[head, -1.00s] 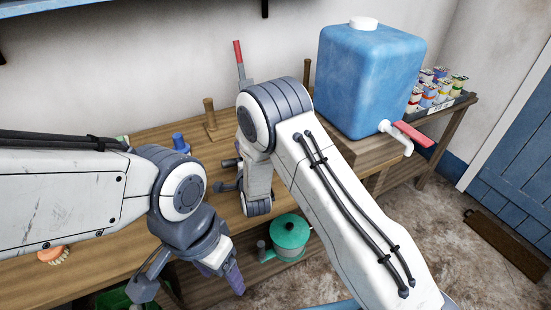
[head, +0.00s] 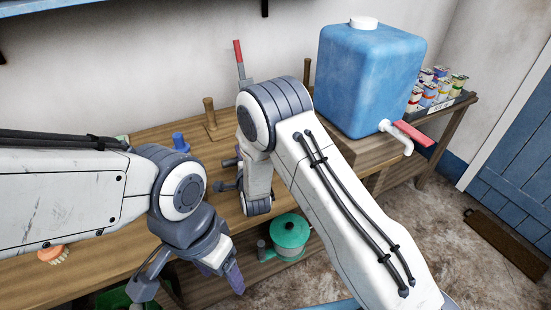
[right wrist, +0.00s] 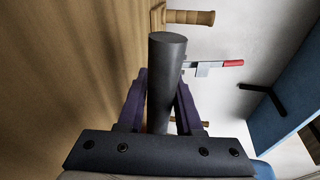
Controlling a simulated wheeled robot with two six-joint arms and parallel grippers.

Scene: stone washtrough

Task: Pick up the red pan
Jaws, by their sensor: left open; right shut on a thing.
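My right gripper (right wrist: 161,82) is shut on a thick dark grey cylinder (right wrist: 166,55), which looks like a handle, in the right wrist view. The cylinder's round end sticks out past the purple fingers. No red pan body shows in either view, so I cannot tell what this handle belongs to. In the head view my right forearm and wrist hide that part of the bench. My left gripper (head: 226,280) is open and empty, pointing down at the bench's front edge.
A blue water tank (head: 368,75) with a red-levered tap stands right. A red-handled tool (head: 239,62), wooden pegs (head: 209,112) and a blue object (head: 180,142) are along the bench (head: 110,250). A green round container (head: 290,233) sits below. Cans (head: 440,90) fill a tray.

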